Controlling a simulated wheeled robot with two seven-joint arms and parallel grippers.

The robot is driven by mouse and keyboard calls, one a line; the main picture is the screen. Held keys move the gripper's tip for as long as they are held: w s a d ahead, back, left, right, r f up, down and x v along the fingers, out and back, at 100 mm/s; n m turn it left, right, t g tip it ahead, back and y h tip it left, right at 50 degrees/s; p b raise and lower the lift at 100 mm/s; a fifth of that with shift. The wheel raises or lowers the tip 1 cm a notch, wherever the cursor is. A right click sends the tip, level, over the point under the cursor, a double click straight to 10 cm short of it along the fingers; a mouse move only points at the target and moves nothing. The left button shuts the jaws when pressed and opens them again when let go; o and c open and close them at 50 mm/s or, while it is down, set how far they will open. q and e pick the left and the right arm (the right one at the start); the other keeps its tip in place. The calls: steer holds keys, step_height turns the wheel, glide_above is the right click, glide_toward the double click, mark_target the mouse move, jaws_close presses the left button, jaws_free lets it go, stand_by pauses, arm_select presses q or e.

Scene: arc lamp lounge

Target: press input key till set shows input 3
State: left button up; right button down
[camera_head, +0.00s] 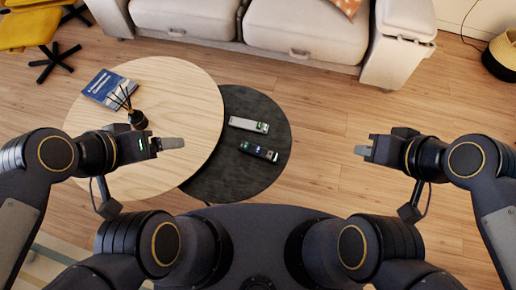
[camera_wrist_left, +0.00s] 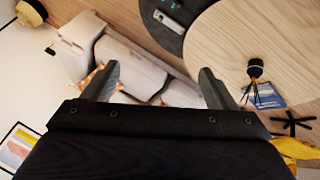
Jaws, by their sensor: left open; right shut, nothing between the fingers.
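A light grey remote (camera_head: 248,125) and a black remote (camera_head: 259,151) lie side by side on the small dark round table (camera_head: 235,180). Their keys are too small to read. In the left wrist view one remote (camera_wrist_left: 168,20) shows on the dark table's edge. No screen or input number shows in either view. My left gripper (camera_head: 172,143) hangs over the pale round table, left of the remotes; the left wrist view shows its two fingers (camera_wrist_left: 160,86) wide apart and empty. My right gripper (camera_head: 366,150) is shut and empty, over the floor to the right of the dark table.
The pale wooden table (camera_head: 185,95) overlaps the dark one and holds a blue book (camera_head: 108,88) and a black reed diffuser (camera_head: 137,118). A beige sofa (camera_head: 300,30) stands behind. A yellow chair (camera_head: 30,30) is far left. The floor right of the tables is clear.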

arm_select(q)
jaws_close()
stand_by(0.3)
stand_by(1.1)
